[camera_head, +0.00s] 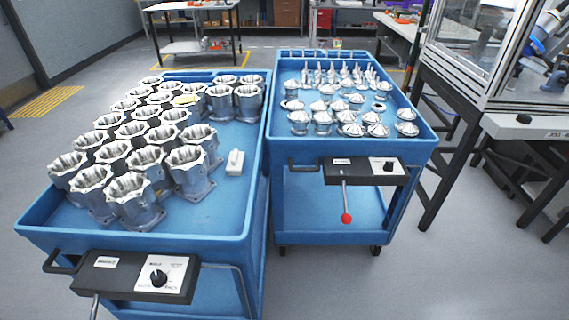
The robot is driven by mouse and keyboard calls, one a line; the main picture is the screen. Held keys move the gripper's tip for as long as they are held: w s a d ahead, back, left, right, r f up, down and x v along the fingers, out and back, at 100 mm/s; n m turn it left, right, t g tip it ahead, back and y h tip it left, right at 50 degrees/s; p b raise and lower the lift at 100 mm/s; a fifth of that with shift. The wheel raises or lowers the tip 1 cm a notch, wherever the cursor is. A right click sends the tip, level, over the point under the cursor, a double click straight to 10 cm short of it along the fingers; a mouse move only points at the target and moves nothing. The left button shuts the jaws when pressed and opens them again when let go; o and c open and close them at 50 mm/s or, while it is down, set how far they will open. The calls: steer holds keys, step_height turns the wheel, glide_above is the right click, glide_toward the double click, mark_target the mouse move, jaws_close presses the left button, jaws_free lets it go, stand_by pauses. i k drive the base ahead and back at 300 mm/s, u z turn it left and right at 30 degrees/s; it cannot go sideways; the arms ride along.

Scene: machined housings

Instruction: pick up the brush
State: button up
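I cannot make out a clear brush. A small white block-like object (235,162) with a raised top sits on the bare tray floor of the left blue cart, to the right of the metal housings; it may be the brush, but its bristles cannot be seen. A small yellowish item (186,99) lies among or on the housings further back and is too small to identify. My gripper is not in view.
The left blue cart (190,244) holds many grey housings (131,198). The right blue cart (290,142) bears cone-shaped metal parts (321,117). A glass-walled machine (477,60) stands at right, a bench (194,47) behind. Grey floor (475,270) is clear at lower right.

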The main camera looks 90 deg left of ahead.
mark_target(235, 165)
steer(key=i, duration=0.75)
steer(key=u, duration=3.85)
steer(key=i, duration=0.95)
steer(key=z, duration=0.05)
